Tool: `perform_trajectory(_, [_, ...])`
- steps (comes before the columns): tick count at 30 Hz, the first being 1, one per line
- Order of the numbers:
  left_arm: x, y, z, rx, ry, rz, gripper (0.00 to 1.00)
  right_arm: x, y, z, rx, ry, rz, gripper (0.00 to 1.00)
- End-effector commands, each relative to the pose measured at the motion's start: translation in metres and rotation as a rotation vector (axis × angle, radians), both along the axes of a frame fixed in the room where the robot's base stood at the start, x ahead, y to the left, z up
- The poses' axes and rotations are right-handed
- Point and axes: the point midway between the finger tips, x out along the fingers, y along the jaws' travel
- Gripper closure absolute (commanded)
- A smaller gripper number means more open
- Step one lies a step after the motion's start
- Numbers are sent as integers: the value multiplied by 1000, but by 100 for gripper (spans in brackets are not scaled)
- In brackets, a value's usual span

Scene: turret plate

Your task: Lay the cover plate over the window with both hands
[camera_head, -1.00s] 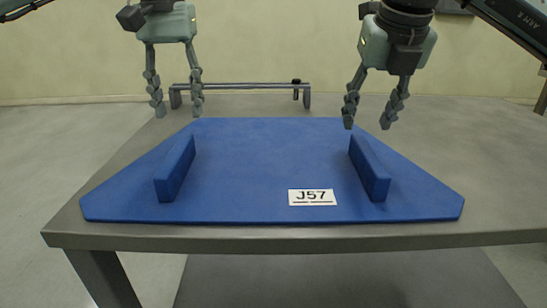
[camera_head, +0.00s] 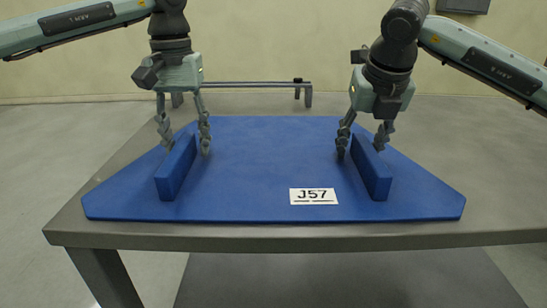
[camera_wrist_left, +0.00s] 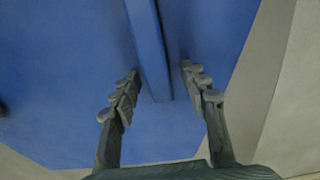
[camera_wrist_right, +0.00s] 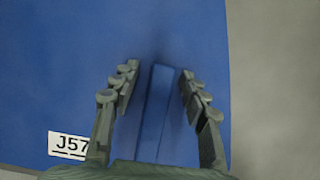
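The blue cover plate (camera_head: 265,165) lies flat on the grey table, with a white J57 label (camera_head: 314,196) near its front edge. It has two raised blue handle bars, the left bar (camera_head: 176,170) and the right bar (camera_head: 371,168). My left gripper (camera_head: 184,150) is open, its fingers on either side of the left bar's far part; the left wrist view shows gaps beside the bar (camera_wrist_left: 150,50). My right gripper (camera_head: 362,150) is open and straddles the right bar, which lies between the fingers in the right wrist view (camera_wrist_right: 155,110). I cannot make out the window.
The grey table (camera_head: 300,237) shows bare along its front edge and at the right. A low metal rail (camera_head: 250,85) stands behind the plate at the back. A pale wall is beyond it.

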Motion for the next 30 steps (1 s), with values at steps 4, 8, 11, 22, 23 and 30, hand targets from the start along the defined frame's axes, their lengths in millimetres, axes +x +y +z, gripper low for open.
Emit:
perform_trajectory(4, [0,0,0,0,0,0,74,0,0,0,0,0,0,74])
perform_trajectory(8, [0,0,0,0,0,0,90,0,0,0,0,0,0,90])
perform_trajectory(11, [0,0,0,0,0,0,100,0,0,1,0,0,0,100])
perform_trajectory(22, [0,0,0,1,0,1,100,0,0,1,-1,-1,-1,100])
perform_trajectory(23, [0,0,0,1,0,1,100,0,0,1,-1,0,-1,100])
perform_trajectory(30, [0,0,5,-1,-2,1,100,0,0,6,1,-4,-1,100])
